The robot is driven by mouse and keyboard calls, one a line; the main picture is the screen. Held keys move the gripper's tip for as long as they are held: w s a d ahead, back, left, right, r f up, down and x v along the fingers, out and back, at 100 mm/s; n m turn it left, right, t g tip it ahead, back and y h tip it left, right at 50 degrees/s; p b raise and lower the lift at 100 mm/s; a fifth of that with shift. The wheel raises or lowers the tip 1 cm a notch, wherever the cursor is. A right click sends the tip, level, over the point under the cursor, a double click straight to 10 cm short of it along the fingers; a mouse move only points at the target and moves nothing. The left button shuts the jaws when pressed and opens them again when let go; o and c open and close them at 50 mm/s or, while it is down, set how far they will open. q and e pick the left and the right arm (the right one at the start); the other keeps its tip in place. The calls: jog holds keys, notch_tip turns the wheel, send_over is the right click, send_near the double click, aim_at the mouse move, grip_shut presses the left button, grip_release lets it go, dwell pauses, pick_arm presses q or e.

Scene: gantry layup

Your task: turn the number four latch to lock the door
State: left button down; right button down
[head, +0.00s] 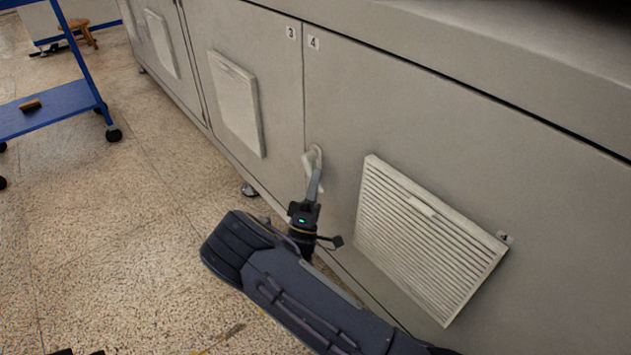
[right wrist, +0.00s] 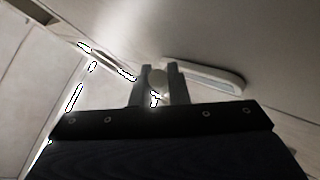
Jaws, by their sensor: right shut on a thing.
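The number four door (head: 450,150) is a grey panel with a small "4" label (head: 313,43) at its top left corner. Its pale latch (head: 317,153) sits low by the seam with door three. My right gripper (head: 314,184) reaches up to the latch and is shut on its handle, hiding part of it. In the right wrist view the two fingers (right wrist: 158,88) close around a rounded pale piece, and a long pale rounded part (right wrist: 205,78) runs off to the right. The latch's exact angle is hard to tell. My left gripper is not in view.
A louvred vent (head: 425,235) stands out from door four, right of the latch. Door three (head: 265,60) with its own vent (head: 236,100) is to the left. A blue cart (head: 50,108) on casters stands at far left. The speckled floor between is open.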

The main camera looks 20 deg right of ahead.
jog(key=c, duration=1.4)
grip_release()
